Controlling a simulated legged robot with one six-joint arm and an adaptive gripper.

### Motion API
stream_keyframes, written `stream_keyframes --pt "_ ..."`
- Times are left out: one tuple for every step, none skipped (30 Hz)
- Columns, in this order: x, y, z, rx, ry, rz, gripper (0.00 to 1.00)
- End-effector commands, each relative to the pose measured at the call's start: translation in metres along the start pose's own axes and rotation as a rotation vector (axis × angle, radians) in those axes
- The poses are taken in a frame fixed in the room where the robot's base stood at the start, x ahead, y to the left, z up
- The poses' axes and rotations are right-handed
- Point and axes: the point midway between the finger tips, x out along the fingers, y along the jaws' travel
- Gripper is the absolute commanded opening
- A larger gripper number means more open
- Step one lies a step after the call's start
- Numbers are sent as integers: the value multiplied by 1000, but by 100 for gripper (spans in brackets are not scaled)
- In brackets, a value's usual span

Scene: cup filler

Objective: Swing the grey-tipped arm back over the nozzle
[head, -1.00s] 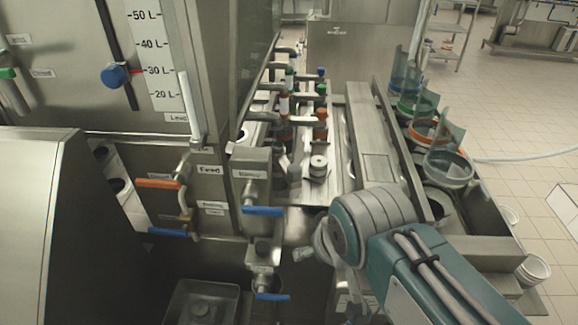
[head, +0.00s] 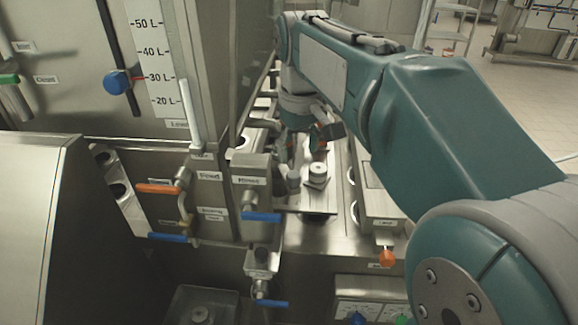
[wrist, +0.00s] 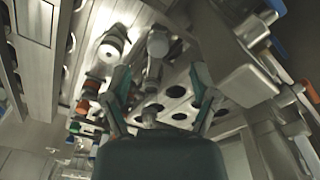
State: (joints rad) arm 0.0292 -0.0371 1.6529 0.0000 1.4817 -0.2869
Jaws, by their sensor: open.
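The grey-tipped arm (wrist: 153,72) lies between my gripper's two spread fingers in the wrist view, its round grey tip (wrist: 158,43) pointing away from the palm. In the head view this tip (head: 293,179) shows left of a stacked round grey fitting, which looks like the nozzle (head: 317,174). That fitting also shows in the wrist view (wrist: 111,43), to the left of the tip and apart from it. My gripper (wrist: 159,76) is open, with a finger on each side of the arm. I cannot tell whether either finger touches it. In the head view my gripper (head: 325,130) is partly hidden.
Steel valve boxes (head: 251,168) with blue handles (head: 262,217) stand close on the left. A steel block with an orange knob (head: 387,258) sits at right. My arm hides the cup side.

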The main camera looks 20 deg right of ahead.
Motion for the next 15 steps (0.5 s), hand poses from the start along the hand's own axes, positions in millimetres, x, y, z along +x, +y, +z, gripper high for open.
stream_keyframes --pt "0 2 -5 -6 -12 -3 76" --pt "0 2 -6 -9 -16 -5 76" --pt "0 3 -9 -13 -22 -7 76" --pt "-1 4 -10 -15 -27 -8 76" --pt "-1 4 -12 -17 -31 -9 76" --pt "-1 5 -13 -20 -35 -11 76" --pt "-1 5 -14 -22 -37 -11 76" --pt "-1 6 -15 -23 -39 -12 76" --pt "-1 6 -16 -25 -42 -13 76" --pt "0 6 -16 -26 -43 -13 76" --pt "1 6 -16 -26 -44 -14 76" --pt "4 6 -16 -26 -45 -14 76" --pt "7 6 -15 -26 -46 -14 76" --pt "11 6 -15 -26 -47 -14 76" --pt "17 6 -15 -26 -46 -14 76"
